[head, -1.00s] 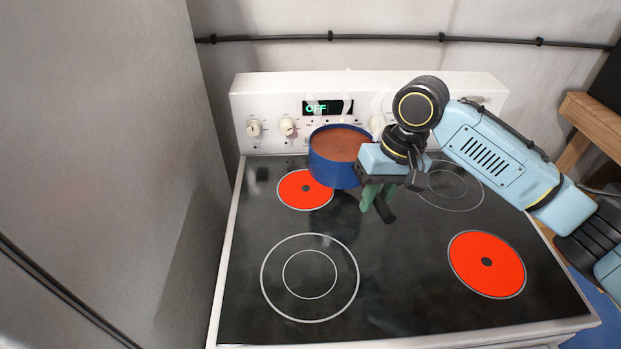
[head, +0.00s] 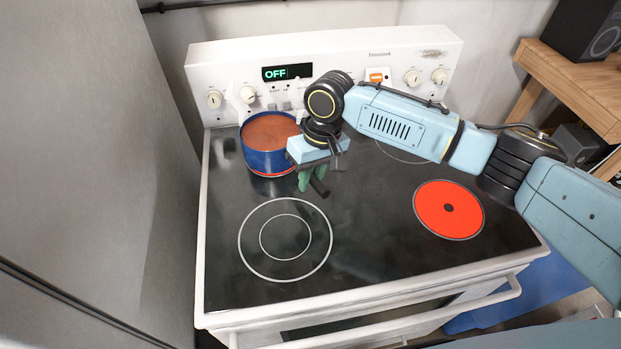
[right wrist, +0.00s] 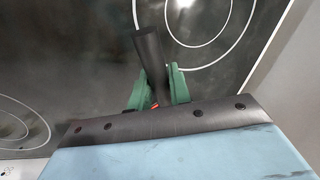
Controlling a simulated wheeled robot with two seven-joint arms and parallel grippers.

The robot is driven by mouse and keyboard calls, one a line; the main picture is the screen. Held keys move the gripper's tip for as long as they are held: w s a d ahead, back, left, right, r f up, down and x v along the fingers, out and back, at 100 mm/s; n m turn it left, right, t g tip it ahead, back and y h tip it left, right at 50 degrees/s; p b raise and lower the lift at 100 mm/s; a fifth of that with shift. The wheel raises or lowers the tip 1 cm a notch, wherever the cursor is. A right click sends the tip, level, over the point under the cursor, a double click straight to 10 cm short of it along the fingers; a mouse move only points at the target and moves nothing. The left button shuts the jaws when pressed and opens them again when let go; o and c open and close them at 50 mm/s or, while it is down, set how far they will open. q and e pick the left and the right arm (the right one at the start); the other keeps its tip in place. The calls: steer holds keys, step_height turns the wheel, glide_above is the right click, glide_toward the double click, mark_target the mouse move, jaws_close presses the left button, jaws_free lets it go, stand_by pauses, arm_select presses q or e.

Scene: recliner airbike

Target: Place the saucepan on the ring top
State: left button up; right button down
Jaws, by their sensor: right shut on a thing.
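The blue saucepan (head: 268,148) with brown contents is upright at the back left of the stove top. It covers most of the back-left red ring; only a thin red edge (head: 270,174) shows under its front. I cannot tell whether the pan touches the glass. My right gripper (head: 312,182) is shut on the pan's black handle (head: 320,188), to the right of the pan. In the right wrist view the green fingers (right wrist: 158,88) clasp the handle (right wrist: 150,58), and the pan body is out of view. My left gripper is not in view.
The front-right red ring (head: 449,209) and the front-left white-outlined ring (head: 285,239) are bare. The control panel (head: 330,75), reading OFF, stands close behind the pan. A wooden shelf (head: 575,85) with a black speaker stands at the right.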

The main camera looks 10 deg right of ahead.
steer(key=shift+a+f, duration=0.1)
steer(key=shift+f, duration=0.2)
steer(key=c, duration=1.3)
jaws_free()
steer(key=shift+f, duration=0.15)
step_height(320, 180, up, 12)
steer(key=d, duration=0.2)
steer(key=shift+w+d, duration=0.15)
steer(key=shift+w, duration=0.25)
